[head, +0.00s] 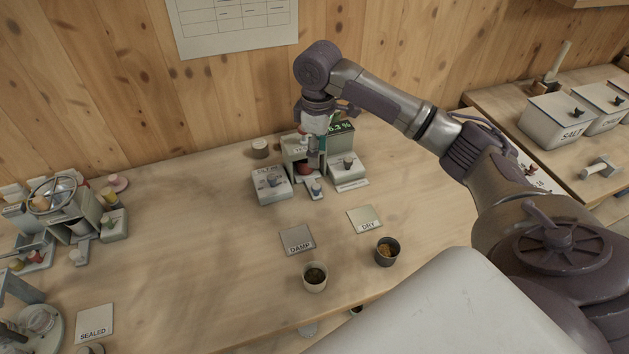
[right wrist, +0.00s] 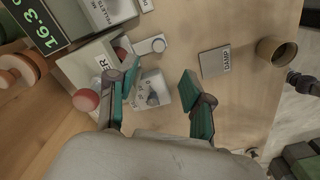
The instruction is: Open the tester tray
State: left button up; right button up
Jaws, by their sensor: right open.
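The tester (head: 297,148) is a pale box against the back of the bench, with a green-lit display (head: 342,127) beside it. It also shows in the right wrist view (right wrist: 75,65), partly hidden by a finger. A small pale tongue with a round knob (head: 316,189), seemingly the tester tray, sits low at the tester's front; its knob shows in the right wrist view (right wrist: 158,45). How far the tray is out I cannot tell. My right gripper (head: 316,150) is open and empty, above and in front of the tester; its teal fingers (right wrist: 157,72) touch nothing clearly. My left gripper is out of view.
Knobbed grey boxes (head: 270,187) (head: 347,166) flank the tester closely. DAMP (head: 297,240) and DRY (head: 364,219) plates and two cups (head: 314,278) (head: 387,251) stand in front. Other apparatus (head: 80,210) is at the left. The bench between is clear.

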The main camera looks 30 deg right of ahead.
send_over(317, 186)
notch_tip(317, 186, down, 6)
jog(key=shift+p, duration=0.4)
notch_tip(317, 186, down, 4)
jog(key=shift+f, duration=0.1)
jog(key=shift+f+p, duration=0.3)
jog(key=shift+f, duration=0.4)
jog(key=shift+c, duration=0.5)
grip_shut()
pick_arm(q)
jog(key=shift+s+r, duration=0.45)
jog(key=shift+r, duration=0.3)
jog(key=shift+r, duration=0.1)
